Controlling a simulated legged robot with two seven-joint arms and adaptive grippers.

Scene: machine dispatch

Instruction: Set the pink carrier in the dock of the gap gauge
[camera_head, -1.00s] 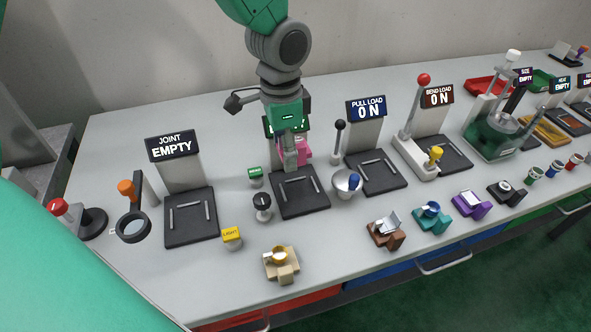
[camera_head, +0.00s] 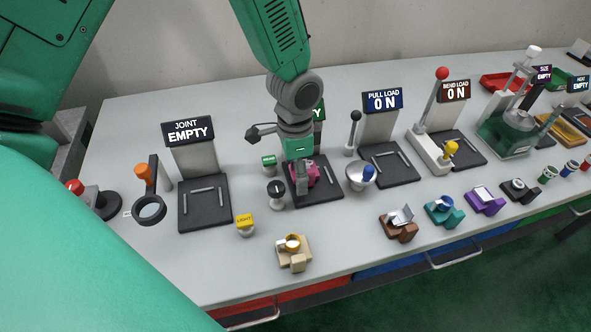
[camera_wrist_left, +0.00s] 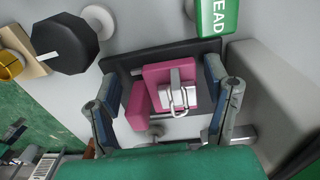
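The pink carrier (camera_head: 311,174) is on the dark dock plate (camera_head: 328,196) between the JOINT and PULL LOAD stations. It holds a pale metal part with a wire loop. In the left wrist view the carrier (camera_wrist_left: 138,110) lies between the spread fingers of my left gripper (camera_wrist_left: 162,90), with gaps beside it. My left gripper (camera_head: 302,186) hangs low over the plate. The green sign (camera_head: 319,112) behind is mostly hidden by my wrist. How exactly the carrier is seated cannot be told. My right gripper is not in view.
A black-topped knob (camera_head: 276,190) and a green READ button (camera_head: 268,162) stand left of the dock. A tan carrier (camera_head: 293,254) is in front.

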